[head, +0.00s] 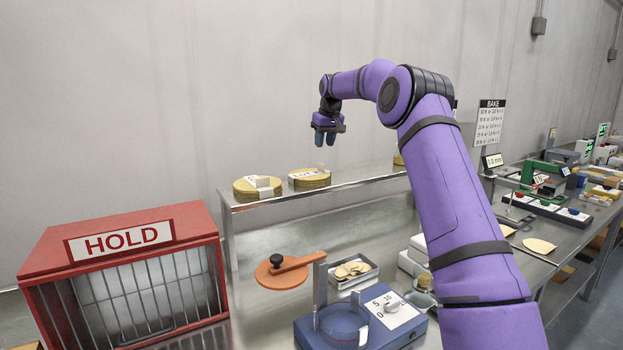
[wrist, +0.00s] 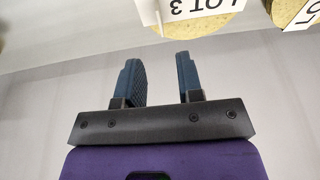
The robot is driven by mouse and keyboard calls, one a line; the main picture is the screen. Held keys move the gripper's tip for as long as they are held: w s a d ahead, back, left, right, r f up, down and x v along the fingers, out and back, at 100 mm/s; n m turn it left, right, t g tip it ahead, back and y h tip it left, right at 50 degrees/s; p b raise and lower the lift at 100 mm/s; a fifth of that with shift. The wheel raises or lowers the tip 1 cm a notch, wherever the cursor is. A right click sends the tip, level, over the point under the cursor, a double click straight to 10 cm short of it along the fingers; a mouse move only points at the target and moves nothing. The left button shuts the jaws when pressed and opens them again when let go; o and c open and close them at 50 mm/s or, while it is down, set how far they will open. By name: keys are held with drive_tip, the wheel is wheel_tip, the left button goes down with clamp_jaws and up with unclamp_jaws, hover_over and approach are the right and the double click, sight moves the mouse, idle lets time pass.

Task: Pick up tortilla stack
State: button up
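Round yellow tortilla stacks with white label cards stand on the raised steel shelf. In the head view one stack (head: 258,192) is at the left, another (head: 310,182) is right of it, and a third (head: 398,160) is mostly hidden behind my arm. My gripper (head: 325,139) hangs above the shelf, over the middle stack, with its fingers down. In the wrist view my gripper (wrist: 157,62) shows two blue fingers apart with nothing between them. A stack (wrist: 205,27) with an upside-down "LOT 3" label is beyond the fingertips, cut by the top edge. Part of another stack (wrist: 285,12) is at the top right.
A red HOLD cage (head: 125,235) stands at the lower left. Below the shelf are an orange disc press (head: 282,275), a tray of chips (head: 352,272) and a blue dial device (head: 370,325). The wall is close behind the shelf.

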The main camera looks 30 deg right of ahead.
sight(310, 173)
drive_tip(key=shift+s+x, duration=0.2)
drive_tip(key=shift+x, duration=1.75)
drive_tip(key=shift+s+x, duration=0.15)
drive_tip(key=shift+x, duration=1.8)
clamp_jaws()
